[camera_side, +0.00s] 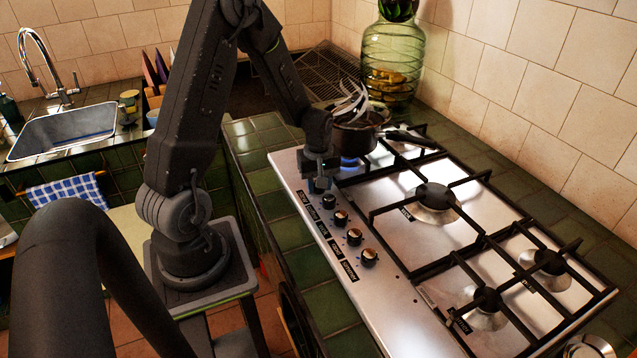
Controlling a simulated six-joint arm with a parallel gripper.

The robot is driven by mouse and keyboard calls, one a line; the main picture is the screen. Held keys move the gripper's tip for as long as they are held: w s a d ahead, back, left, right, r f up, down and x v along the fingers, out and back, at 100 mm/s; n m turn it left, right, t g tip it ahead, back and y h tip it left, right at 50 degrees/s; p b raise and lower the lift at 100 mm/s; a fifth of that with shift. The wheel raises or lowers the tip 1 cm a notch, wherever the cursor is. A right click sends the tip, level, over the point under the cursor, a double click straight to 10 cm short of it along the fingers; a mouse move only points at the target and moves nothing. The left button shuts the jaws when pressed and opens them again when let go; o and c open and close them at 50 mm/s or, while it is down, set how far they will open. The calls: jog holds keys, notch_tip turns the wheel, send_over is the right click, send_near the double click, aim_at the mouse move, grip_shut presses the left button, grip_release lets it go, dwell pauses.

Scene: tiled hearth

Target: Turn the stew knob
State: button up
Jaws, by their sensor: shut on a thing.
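The stove control panel (395,293) has a row of dark knobs, each beside a small black label; the lettering is too small for me to read surely. The visible knobs are the one nearest my gripper (329,201), a second (341,217), a third (354,236) and the front one (370,256). My gripper (319,184) points down at the far end of this row and is shut on the far-end knob, which it mostly hides. A dark pot (355,135) stands on the burner just behind, with a blue flame (348,162) under it.
The pot's handle (410,139) points right over the black grates (480,240). Steam or pale strands show above the pot. A green glass vase (392,60) stands behind, near the tiled wall. A sink (75,128) and a checked towel (66,191) are at left.

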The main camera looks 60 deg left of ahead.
jog(key=o, duration=0.6)
jog(key=shift+o, duration=0.2)
jog(key=shift+r, duration=0.1)
notch_tip(320, 180, up, 14)
dwell(0.4)
jog(key=s+d+r+m+t, duration=0.2)
jog(key=s+d+r+m, duration=0.3)
jog(key=d+m, duration=0.3)
jog(key=s+d+r+m+t, duration=0.3)
jog(key=s+d+r+m, duration=0.2)
jog(key=d+m, duration=0.3)
jog(key=s+d, duration=0.1)
jog(key=d, duration=0.3)
jog(key=shift+s+r+t, duration=0.3)
